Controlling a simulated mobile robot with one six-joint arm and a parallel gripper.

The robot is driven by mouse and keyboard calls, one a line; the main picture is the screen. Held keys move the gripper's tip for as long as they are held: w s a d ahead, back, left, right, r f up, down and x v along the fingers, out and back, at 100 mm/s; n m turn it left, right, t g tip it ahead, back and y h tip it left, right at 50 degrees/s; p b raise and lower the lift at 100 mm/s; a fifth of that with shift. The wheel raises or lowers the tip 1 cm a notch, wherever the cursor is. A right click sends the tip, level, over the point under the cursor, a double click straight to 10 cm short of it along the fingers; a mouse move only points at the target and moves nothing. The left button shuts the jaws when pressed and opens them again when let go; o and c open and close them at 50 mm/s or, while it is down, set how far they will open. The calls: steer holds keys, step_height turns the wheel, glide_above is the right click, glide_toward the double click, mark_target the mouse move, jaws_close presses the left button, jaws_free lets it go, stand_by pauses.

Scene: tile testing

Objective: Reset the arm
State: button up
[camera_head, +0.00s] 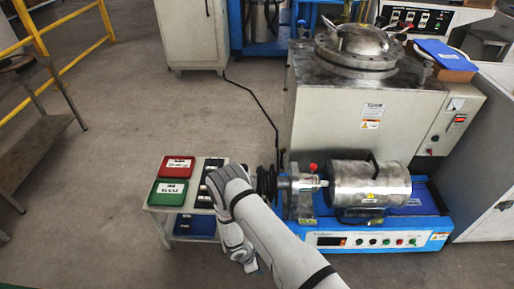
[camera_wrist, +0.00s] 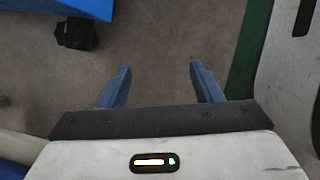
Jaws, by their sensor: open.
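My arm reaches up from the bottom of the head view, bent above a small white side table (camera_head: 153,208) and beside a blue-based machine (camera_head: 385,232). In the wrist view my gripper (camera_wrist: 160,72) has its two blue fingers spread apart. Only bare floor shows between them, so it holds nothing.
The table bears a red tray (camera_head: 177,163), a green tray (camera_head: 168,192) and a dark rack (camera_head: 207,172). A large grey machine (camera_head: 335,110) stands behind the metal cylinder (camera_head: 370,183). A yellow railing (camera_head: 75,14) is at far left. Open floor (camera_head: 120,110) lies behind the table.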

steer(key=w+d+r+m+p, duration=0.2)
steer(key=w+r+m, duration=0.15)
steer(key=r, duration=0.85)
steer(key=w+d+r+m+p, duration=0.1)
steer(key=w+r+m+p, duration=0.3)
steer(key=r, duration=0.9)
steer(key=w+d+r+p, duration=0.15)
steer(key=w+r, duration=0.35)
steer(key=r, duration=0.7)
steer(key=s+d+r+m+p, duration=0.2)
steer(key=d+r+m, duration=0.1)
steer(key=r, duration=0.9)
steer(key=s+d+r+m+p, duration=0.2)
steer(key=d+r+m+p, duration=0.15)
steer(key=r, duration=0.85)
steer(key=s+d+r+m+y+p, duration=0.2)
steer(key=s+r+m+p, duration=0.1)
steer(key=s+r, duration=0.7)
steer(key=s+d+r+m+t+y+p, duration=0.1)
steer(key=s+r+p, duration=0.4)
steer(key=s+r, duration=0.5)
step_height(320, 180, up, 4)
steer(key=d+m+y, duration=0.1)
steer(key=m, duration=0.1)
steer(key=shift+r+m, duration=0.2)
steer(key=shift+m, duration=0.1)
